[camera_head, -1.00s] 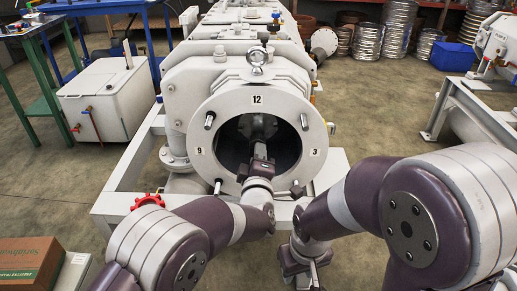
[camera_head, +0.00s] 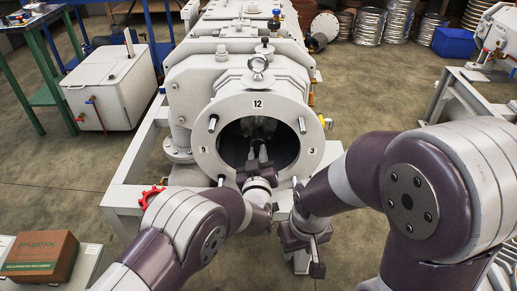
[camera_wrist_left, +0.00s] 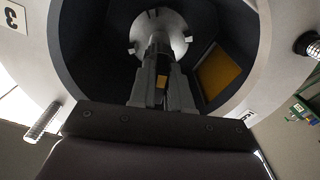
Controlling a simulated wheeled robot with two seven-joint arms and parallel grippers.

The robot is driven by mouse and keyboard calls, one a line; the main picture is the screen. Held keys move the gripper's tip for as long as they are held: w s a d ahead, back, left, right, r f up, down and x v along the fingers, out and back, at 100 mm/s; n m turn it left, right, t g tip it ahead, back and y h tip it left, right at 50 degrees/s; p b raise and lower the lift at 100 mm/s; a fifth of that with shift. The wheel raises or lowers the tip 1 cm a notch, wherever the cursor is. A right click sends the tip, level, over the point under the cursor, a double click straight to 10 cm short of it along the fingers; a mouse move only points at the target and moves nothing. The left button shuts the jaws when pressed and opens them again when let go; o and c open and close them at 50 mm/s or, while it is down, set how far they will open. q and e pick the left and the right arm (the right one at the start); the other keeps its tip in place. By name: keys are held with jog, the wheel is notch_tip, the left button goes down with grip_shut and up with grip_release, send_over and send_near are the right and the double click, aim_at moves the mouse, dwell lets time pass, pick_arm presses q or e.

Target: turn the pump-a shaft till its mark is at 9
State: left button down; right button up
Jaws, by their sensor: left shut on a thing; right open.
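Pump-a's round pale flange (camera_head: 210,160) faces me, with a 12 at the top, a 3 at the right and a 9 at the left. Its dark bore is open. My left gripper (camera_head: 257,153) reaches into the bore and is shut on the shaft. In the left wrist view its fingers (camera_wrist_left: 158,85) close around the shaft in front of a pale round hub (camera_wrist_left: 160,30). A small orange patch shows between the fingers; I cannot tell whether it is the mark. My right gripper (camera_head: 312,258) is open and empty, below and in front of the flange.
Studs (camera_head: 213,123) stick out of the flange around the bore. A red handwheel (camera_head: 150,196) stands at its lower left. A yellow panel (camera_wrist_left: 222,72) shows inside the bore. A brown carton (camera_head: 40,256) lies at the lower left. Open floor lies left of the pump frame.

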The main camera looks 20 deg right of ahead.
pick_arm(q)
jog(key=m+p, duration=0.3)
jog(key=m, duration=0.2)
jog(key=shift+a+r+m, duration=0.1)
jog(key=shift+m, duration=0.2)
jog(key=m+p, duration=0.3)
jog(key=m, duration=0.2)
jog(key=shift+a, duration=0.1)
jog(key=m+p, duration=0.2)
jog(key=m, duration=0.3)
jog(key=shift+w+r+m, duration=0.1)
jog(key=shift+m, duration=0.3)
jog(key=shift+m+p, duration=0.85)
jog(key=shift+m, duration=1.45)
jog(key=c, duration=1.2)
grip_release()
jog(key=shift+o, duration=0.2)
